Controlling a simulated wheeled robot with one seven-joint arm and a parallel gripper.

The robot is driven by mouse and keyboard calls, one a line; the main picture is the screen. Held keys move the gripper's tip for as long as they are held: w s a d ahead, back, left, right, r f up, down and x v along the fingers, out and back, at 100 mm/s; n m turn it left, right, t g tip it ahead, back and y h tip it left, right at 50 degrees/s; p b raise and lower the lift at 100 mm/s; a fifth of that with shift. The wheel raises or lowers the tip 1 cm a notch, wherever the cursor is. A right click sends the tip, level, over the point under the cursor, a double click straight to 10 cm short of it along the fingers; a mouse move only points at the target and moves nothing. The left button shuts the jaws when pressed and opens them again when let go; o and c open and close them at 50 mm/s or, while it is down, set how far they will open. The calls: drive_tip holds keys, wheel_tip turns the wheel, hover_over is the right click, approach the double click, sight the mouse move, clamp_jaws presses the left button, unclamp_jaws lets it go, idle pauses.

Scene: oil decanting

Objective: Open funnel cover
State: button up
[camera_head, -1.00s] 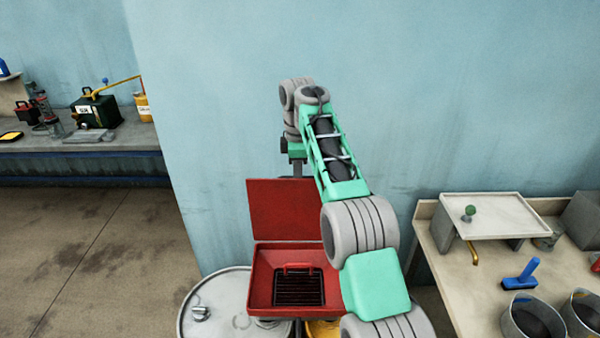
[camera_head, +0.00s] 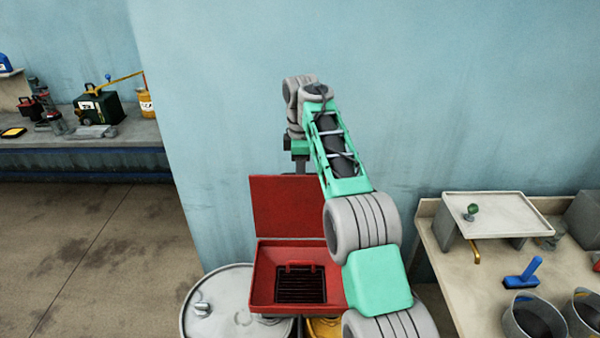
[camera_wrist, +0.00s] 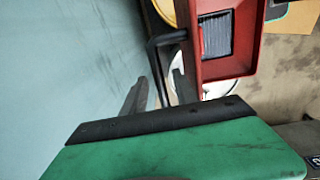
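The red funnel (camera_head: 262,288) is a square tray with a dark grate (camera_head: 300,285) and a small red handle inside. Its red cover (camera_head: 285,208) stands upright at the back edge, raised off the tray. In the wrist view the red funnel assembly (camera_wrist: 228,67) is at the upper middle, with a bent dark bar (camera_wrist: 158,72) at its left side. My gripper (camera_wrist: 157,92) has its fingers apart, with the bar showing between them; I cannot tell whether they touch it. In the head view the fingertips are hidden behind the cover.
A grey drum (camera_head: 225,302) and a yellow drum (camera_head: 324,328) stand below the funnel. The blue wall (camera_head: 450,100) is close behind. A workbench (camera_head: 465,285) with a small raised stand (camera_head: 500,212) and metal buckets (camera_head: 532,315) is at right. Open floor lies at left.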

drive_tip(key=shift+w+r, duration=0.1)
drive_tip(key=shift+r, duration=0.55)
drive_tip(key=s+d+r+b, duration=0.2)
drive_tip(key=s+r+b, duration=0.6)
drive_tip(key=s+r, duration=0.3)
drive_tip(key=s, duration=0.3)
drive_tip(key=shift+r, duration=0.35)
drive_tip(key=shift+s, duration=0.1)
